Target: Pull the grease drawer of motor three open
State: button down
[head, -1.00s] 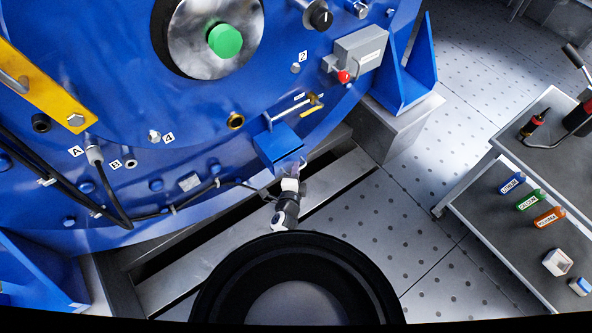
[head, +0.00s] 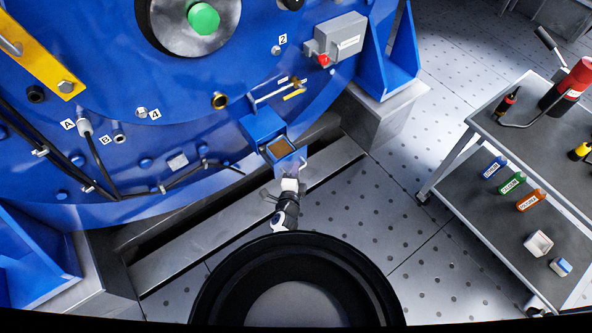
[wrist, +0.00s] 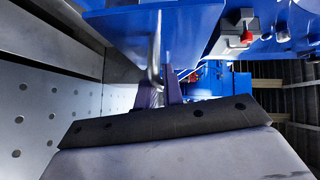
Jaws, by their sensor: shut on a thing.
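The blue grease drawer (head: 283,147) sticks out of its blue housing (head: 262,125) low on the blue motor, and brown content shows inside it. My gripper (head: 297,172) is at the front of the drawer, shut on its handle. In the wrist view the gripper fingers (wrist: 160,92) close around the upright metal handle (wrist: 155,50), under the blue drawer (wrist: 190,25). The exact contact of the fingers is partly hidden.
A grey cart (head: 450,160) at the right carries grease tubes (head: 512,183), a red canister (head: 570,82) and small boxes. A grey box with a red knob (head: 323,60) sits above right of the drawer. The perforated floor in front is clear.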

jog(key=shift+s+d, duration=0.25)
jog(key=c, duration=1.5)
grip_release()
jog(key=shift+c, duration=0.2)
jog(key=shift+a, duration=0.1)
